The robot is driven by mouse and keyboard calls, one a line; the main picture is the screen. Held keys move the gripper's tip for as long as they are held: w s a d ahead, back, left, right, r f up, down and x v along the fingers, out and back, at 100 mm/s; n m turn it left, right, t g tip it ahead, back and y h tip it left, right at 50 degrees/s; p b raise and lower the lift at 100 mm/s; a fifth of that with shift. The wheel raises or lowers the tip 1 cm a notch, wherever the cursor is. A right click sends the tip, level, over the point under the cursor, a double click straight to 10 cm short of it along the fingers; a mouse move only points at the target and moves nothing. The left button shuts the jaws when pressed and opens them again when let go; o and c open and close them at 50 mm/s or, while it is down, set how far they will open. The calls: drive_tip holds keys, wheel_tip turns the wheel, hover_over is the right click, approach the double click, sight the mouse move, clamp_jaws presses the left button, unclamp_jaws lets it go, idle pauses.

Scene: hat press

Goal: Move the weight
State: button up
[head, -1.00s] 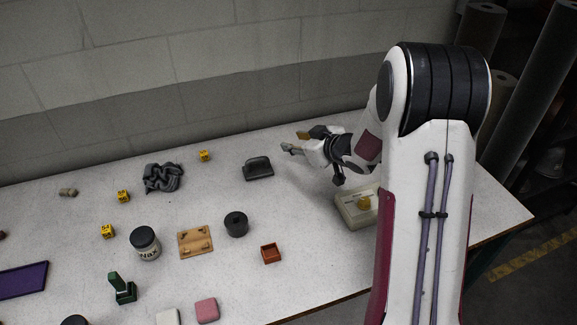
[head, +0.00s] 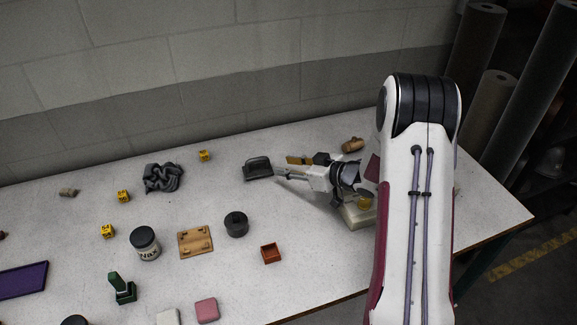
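A dark grey block with a handle along its top (head: 257,169) lies toward the back middle of the table; it looks like the weight. A black round piece with a hole in its top (head: 236,225) stands nearer the front, and I cannot rule it out as the weight. My gripper (head: 284,165) is just right of the handled block, low over the table. Its two fingers are apart and point left toward the block's right end. Whether they touch it I cannot tell. Nothing shows between the fingers.
A cream box with a yellow knob (head: 357,216) stands under and behind my wrist, partly hidden. A brown cylinder (head: 352,145) lies at the back. A wooden plate (head: 195,241), a dark-lidded jar (head: 145,243) and a small red tray (head: 270,253) are in front. Grey crumpled cloth (head: 163,177) lies left.

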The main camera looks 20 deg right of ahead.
sight(270, 169)
drive_tip(key=shift+w, duration=0.1)
idle(0.3)
drive_tip(key=shift+x, duration=3.85)
clamp_jaws()
